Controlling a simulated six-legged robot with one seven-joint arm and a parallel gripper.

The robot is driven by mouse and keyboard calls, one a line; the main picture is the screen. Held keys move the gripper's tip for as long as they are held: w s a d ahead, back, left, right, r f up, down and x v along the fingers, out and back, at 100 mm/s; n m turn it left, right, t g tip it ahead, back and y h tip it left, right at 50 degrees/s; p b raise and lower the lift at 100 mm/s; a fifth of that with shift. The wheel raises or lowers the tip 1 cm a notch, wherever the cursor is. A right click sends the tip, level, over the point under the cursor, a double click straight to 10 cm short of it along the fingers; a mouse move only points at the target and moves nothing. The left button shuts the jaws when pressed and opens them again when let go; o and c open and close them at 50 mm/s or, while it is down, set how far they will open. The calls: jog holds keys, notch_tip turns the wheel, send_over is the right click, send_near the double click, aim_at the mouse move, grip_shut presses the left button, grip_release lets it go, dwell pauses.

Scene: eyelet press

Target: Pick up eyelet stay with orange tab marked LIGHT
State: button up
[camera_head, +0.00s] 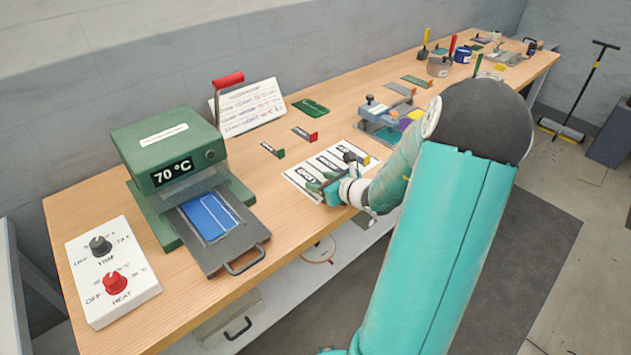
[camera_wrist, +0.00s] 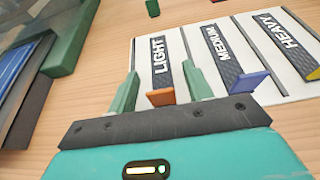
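The LIGHT eyelet stay, a dark strip (camera_wrist: 158,62) with an upright orange tab (camera_wrist: 161,97), lies on the white card (camera_wrist: 181,58) in the wrist view. The MEDIUM stay (camera_wrist: 220,55) with a blue tab and the HEAVY stay (camera_wrist: 284,37) with a yellow tab lie to its right. My gripper (camera_wrist: 160,72) is open, one green finger on each side of the orange tab, with gaps visible. In the head view my gripper (camera_head: 328,188) is low over the card (camera_head: 296,177) and hides part of it.
The green press (camera_head: 165,150) showing 70 °C, with a blue piece on its tray, stands to the left. A control box (camera_head: 112,270) is at the front left. Small stays with green (camera_head: 281,153) and red (camera_head: 313,138) tabs lie behind the card.

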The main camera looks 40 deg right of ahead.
jog(key=c, duration=1)
jog(key=shift+r, duration=0.15)
